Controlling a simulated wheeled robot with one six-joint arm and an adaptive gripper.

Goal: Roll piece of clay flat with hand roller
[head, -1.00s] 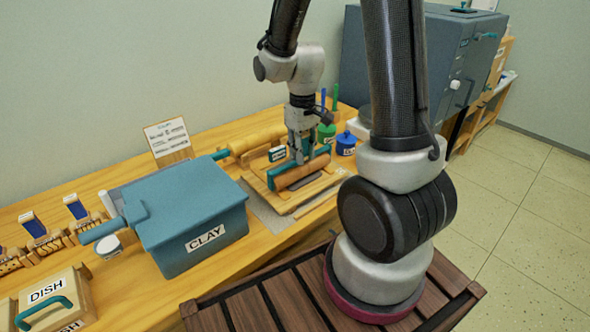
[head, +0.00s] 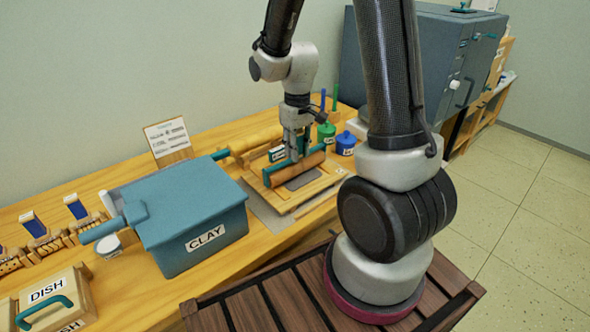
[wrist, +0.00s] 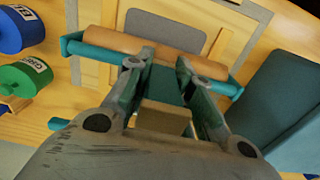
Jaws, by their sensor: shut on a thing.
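The hand roller (head: 296,170) has a wooden cylinder and a teal frame; it also shows in the wrist view (wrist: 150,42). My gripper (head: 292,155) is above the board and shut on the roller's teal handle, which the fingers partly hide. The clay (head: 304,179) is a grey flat slab on the wooden board (head: 313,197). It lies just in front of the roller in the head view and shows beyond the cylinder in the wrist view (wrist: 168,28). I cannot tell whether the roller touches the clay.
A blue-grey CLAY bin (head: 193,222) stands left of the board. A large wooden rolling pin (head: 252,139) lies behind it. Green (head: 326,133) and blue (head: 345,144) jars stand close on the right. A DISH box (head: 52,300) is at front left.

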